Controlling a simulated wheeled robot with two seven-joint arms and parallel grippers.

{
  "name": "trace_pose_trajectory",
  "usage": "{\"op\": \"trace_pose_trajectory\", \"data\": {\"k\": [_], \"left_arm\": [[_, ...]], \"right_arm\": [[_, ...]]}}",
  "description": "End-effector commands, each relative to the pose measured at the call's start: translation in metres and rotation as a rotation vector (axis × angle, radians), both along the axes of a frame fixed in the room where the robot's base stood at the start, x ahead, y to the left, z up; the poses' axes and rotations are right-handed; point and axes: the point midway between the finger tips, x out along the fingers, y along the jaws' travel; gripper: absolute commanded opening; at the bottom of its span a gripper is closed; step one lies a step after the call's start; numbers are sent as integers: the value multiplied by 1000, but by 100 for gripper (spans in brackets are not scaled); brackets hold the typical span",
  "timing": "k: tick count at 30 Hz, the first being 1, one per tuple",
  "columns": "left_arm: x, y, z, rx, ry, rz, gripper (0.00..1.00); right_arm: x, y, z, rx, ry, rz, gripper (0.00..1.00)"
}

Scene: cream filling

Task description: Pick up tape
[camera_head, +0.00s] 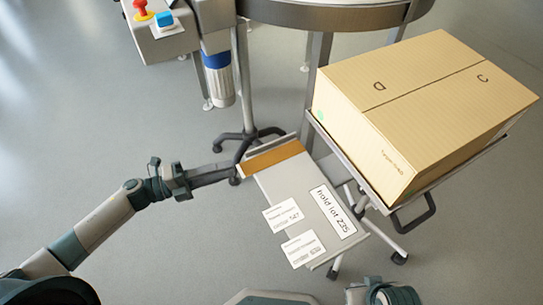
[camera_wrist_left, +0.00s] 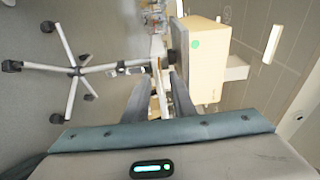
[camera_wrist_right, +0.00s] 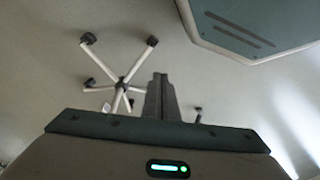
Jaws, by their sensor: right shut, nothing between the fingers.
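A brown-orange strip, which looks like the tape (camera_head: 272,158), lies across the far end of a tilted grey panel (camera_head: 292,186). My left gripper (camera_head: 236,173) reaches in from the left, its fingertips at the left end of the strip. In the left wrist view its two fingers (camera_wrist_left: 160,75) stand apart, with the panel's edge seen between them. I see no clear contact with the strip. My right gripper (camera_wrist_right: 160,80) is shut and empty over the floor in the right wrist view. Its fingertips are not clear in the head view.
White label cards (camera_head: 283,215) lie on the panel. A large cardboard box (camera_head: 420,100) sits on a wheeled stand to the right. A round metal table (camera_head: 335,15) and a control box with a red button (camera_head: 142,12) are at the back. Open floor lies left.

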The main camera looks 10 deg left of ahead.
Motion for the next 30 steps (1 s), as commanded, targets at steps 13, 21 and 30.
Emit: {"op": "trace_pose_trajectory", "data": {"k": [13,21,30], "left_arm": [[15,-34,-2,1,0,2,23],[15,-33,-2,0,0,1,23],[15,-33,-2,0,0,1,0]], "right_arm": [[-6,-11,-1,-25,44,-13,0],[-5,-9,0,-23,40,-11,0],[-3,-8,3,-20,32,-10,0]]}}
